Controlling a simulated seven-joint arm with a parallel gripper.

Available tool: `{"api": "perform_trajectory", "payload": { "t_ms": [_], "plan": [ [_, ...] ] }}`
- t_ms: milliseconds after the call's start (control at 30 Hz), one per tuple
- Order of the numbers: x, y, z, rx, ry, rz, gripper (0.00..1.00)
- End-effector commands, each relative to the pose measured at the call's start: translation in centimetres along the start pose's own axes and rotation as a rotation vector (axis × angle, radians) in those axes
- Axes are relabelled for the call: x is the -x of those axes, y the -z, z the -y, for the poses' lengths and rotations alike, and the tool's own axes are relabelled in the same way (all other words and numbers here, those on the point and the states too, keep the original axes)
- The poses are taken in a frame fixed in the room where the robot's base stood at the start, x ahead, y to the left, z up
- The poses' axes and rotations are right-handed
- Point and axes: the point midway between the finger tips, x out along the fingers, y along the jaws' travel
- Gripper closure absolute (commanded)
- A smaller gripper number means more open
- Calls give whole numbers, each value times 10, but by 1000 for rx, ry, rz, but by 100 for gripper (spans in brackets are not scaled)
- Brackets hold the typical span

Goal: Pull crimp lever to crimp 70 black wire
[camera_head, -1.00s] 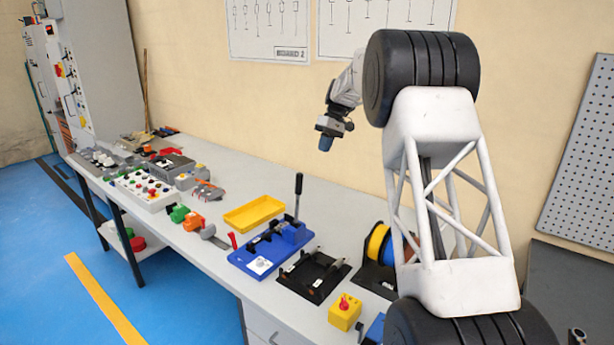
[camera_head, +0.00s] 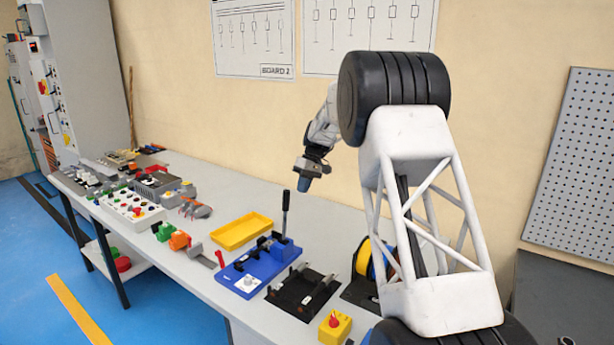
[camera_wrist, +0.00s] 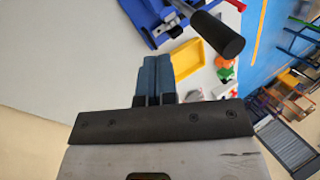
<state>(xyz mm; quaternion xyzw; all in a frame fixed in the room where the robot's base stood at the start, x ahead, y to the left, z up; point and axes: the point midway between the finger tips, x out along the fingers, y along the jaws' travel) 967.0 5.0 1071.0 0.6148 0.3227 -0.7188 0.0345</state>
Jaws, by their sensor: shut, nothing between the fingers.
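The blue crimping tool (camera_head: 258,267) sits on the bench, with its black crimp lever (camera_head: 285,216) standing nearly upright at its back end. My gripper (camera_head: 303,188), with blue fingers, is shut and empty. In the head view it hangs at about the height of the lever's top, just right of it. In the wrist view, the dark round end of the lever (camera_wrist: 218,36) is large and close, up and to the right of my fingertips (camera_wrist: 157,60), with a visible gap between them. I cannot make out the 70 black wire with certainty.
A yellow tray (camera_head: 241,231) lies behind the tool. A black holder plate (camera_head: 304,293) is right of it, with wire spools (camera_head: 366,262) beyond. A yellow box with a red knob (camera_head: 334,327) is at the front. Button boxes (camera_head: 131,209) stand at left.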

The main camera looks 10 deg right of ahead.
Motion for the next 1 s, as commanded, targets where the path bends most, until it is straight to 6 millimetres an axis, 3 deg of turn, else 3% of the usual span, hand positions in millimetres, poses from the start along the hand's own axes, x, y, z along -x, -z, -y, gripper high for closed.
{"api": "perform_trajectory", "payload": {
  "t_ms": [67,400,1000],
  "plan": [
    [-13,0,0,0,0,1,100],
    [-21,-2,34,1,0,-1,100],
    [-22,-3,39,1,-3,-1,100]
  ]
}}
